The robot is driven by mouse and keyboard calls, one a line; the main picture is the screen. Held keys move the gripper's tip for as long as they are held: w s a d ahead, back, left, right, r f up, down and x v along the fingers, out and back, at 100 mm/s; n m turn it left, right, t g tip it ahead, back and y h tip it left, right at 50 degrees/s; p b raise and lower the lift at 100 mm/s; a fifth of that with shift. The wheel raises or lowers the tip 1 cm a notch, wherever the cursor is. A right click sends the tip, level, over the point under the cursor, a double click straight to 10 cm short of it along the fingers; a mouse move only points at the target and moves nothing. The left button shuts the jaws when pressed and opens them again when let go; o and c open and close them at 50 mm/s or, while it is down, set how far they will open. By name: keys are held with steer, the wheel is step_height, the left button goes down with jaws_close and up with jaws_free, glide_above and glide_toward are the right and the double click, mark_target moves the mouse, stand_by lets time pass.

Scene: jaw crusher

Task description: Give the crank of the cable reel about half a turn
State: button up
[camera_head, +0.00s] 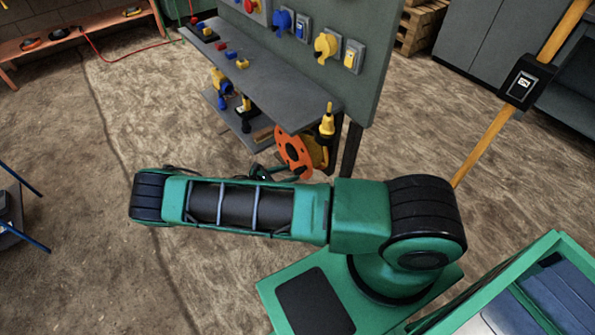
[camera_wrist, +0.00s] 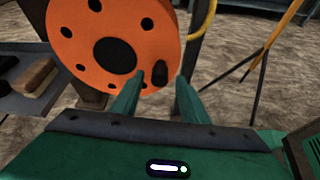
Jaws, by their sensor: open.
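The cable reel is an orange disc (camera_wrist: 82,48) with round holes and a dark hub, filling the upper left of the wrist view. Its crank handle, a short dark knob (camera_wrist: 160,72), stands out near the disc's lower right edge. My gripper (camera_wrist: 162,85) is open, with its two green fingers pointing at the reel. In the picture the knob appears between the fingertips; I cannot tell how deep it sits or whether they touch it. In the head view the orange reel (camera_head: 292,150) is below the shelf's right end, partly hidden by my arm.
A grey shelf (camera_head: 262,92) with small tools juts out above the reel. A lower shelf (camera_wrist: 25,100) holding a brush-like block is left of it. A dark stand leg (camera_head: 350,150) and a yellow pole (camera_head: 500,125) are to the right.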

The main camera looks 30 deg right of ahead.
mark_target(296, 171)
steer(key=x, duration=0.5)
steer(key=shift+d+f, duration=0.2)
steer(key=shift+d, duration=0.1)
jaws_close()
